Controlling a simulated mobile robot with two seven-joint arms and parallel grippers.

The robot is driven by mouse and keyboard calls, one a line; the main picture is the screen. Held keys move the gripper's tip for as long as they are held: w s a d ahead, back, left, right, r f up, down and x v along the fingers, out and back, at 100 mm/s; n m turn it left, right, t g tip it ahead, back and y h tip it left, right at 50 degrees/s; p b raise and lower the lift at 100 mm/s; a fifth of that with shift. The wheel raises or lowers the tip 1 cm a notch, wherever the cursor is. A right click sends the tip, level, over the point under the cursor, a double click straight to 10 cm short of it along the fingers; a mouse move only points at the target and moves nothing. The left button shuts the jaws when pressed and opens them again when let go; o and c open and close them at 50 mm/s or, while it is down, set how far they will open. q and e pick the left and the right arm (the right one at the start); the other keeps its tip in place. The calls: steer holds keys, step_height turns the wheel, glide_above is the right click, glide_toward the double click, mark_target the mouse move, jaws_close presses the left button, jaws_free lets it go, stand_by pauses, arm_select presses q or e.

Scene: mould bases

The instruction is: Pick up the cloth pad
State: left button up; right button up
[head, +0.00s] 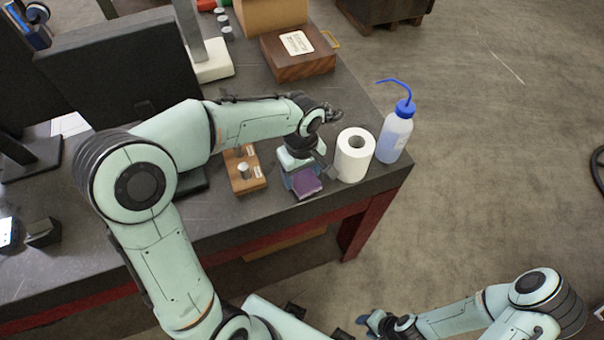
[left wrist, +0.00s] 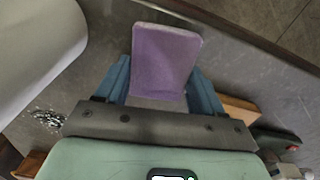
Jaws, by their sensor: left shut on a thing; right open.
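The cloth pad is a small purple block (head: 306,183), near the front edge of the dark workbench (head: 215,215). My left gripper (head: 303,180) comes down over it from above. In the left wrist view the purple pad (left wrist: 165,62) sits between the two blue fingers of my left gripper (left wrist: 160,85), which is shut on it. Whether the pad still touches the bench is hard to tell. My right gripper (head: 375,322) is open and empty, low at the bottom of the head view, away from the bench.
A white paper roll (head: 354,155) stands just right of my left gripper, with a blue-capped wash bottle (head: 395,133) beyond it. A wooden block with a metal knob (head: 243,171) is to the left. A wooden box (head: 298,52) and monitors (head: 125,75) stand further back.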

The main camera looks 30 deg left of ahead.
mark_target(302, 175)
arm_select(q)
step_height(302, 175, up, 20)
steer(key=p, duration=0.2)
steer(key=shift+p, duration=0.4)
arm_select(e)
steer(key=shift+t, duration=0.3)
steer(key=shift+w+r, duration=1.8)
steer(key=shift+r, duration=0.1)
